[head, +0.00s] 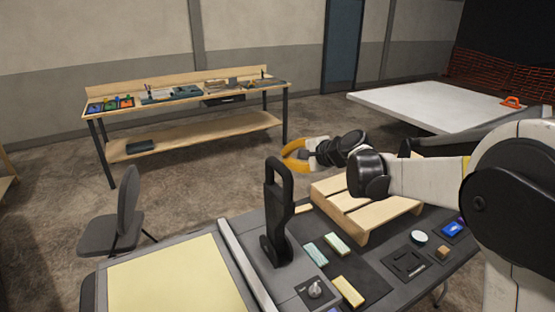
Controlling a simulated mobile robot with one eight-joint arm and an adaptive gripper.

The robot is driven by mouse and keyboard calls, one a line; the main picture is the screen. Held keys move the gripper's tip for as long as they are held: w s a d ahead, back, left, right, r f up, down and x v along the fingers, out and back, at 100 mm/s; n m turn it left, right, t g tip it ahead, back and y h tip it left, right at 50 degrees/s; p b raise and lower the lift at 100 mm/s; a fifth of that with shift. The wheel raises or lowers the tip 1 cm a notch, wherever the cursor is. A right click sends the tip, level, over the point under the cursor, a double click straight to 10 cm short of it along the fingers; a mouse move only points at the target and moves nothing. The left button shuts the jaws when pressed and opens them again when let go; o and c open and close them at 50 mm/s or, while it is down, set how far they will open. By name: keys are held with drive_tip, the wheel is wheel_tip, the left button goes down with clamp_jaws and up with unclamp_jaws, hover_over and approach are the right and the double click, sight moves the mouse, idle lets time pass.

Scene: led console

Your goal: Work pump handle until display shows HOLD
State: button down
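The black pump handle (277,195) stands nearly upright on the console (262,225), with a loop grip at its top. A small lit blue display (453,229) sits at the console's right side; its text is too small to read. My gripper (286,157) has orange fingers, spread apart with nothing visible between them. In the picture it is just above and right of the handle's top, apart from it. It appears to be beyond the handle, but the exact distance cannot be told.
Pale blocks (348,291), a knob (314,289) and a round dial (419,237) are near the handle. A yellow panel (170,280) is at left. A chair (120,220) and workbench (190,95) stand beyond.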

drive_tip(key=v, duration=0.4)
drive_tip(key=shift+r, duration=0.15)
idle(2.0)
drive_tip(key=s+d+f+m+t+h+b, duration=0.1)
drive_tip(key=s+d+t+b, duration=0.1)
drive_tip(key=s, duration=0.8)
drive_tip(key=s+d+f+m+t+h+b, duration=0.2)
drive_tip(key=s+d+t+b, duration=0.1)
drive_tip(key=s, duration=0.7)
drive_tip(key=shift+d+t+b, duration=0.3)
drive_tip(key=shift+t+b, duration=0.1)
drive_tip(key=shift+b, duration=0.45)
